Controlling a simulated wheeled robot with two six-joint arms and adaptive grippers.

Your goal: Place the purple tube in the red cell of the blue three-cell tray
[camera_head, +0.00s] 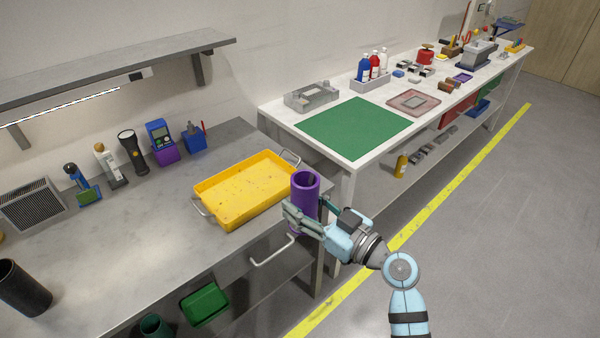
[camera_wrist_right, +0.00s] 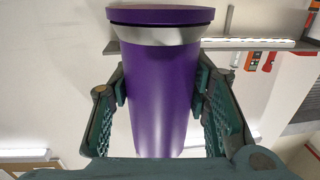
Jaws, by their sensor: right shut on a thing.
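The purple tube (camera_head: 306,186) is a hollow upright cylinder in the head view. My right gripper (camera_head: 304,214) is shut on its body, with the open top showing above the fingers. In the right wrist view the purple tube (camera_wrist_right: 160,90) fills the middle, with a pale band below its rim and a green finger on each side. The tube shows in front of the right end of the grey bench. I cannot make out a blue three-cell tray or a red cell. My left gripper is out of view.
A yellow tray (camera_head: 207,206) with handles lies on the grey bench (camera_head: 120,235), just left of the tube. A dark cylinder (camera_head: 22,286) stands at the front left. A white table (camera_head: 338,160) with a green mat (camera_head: 355,129) stands behind. The bench's middle is clear.

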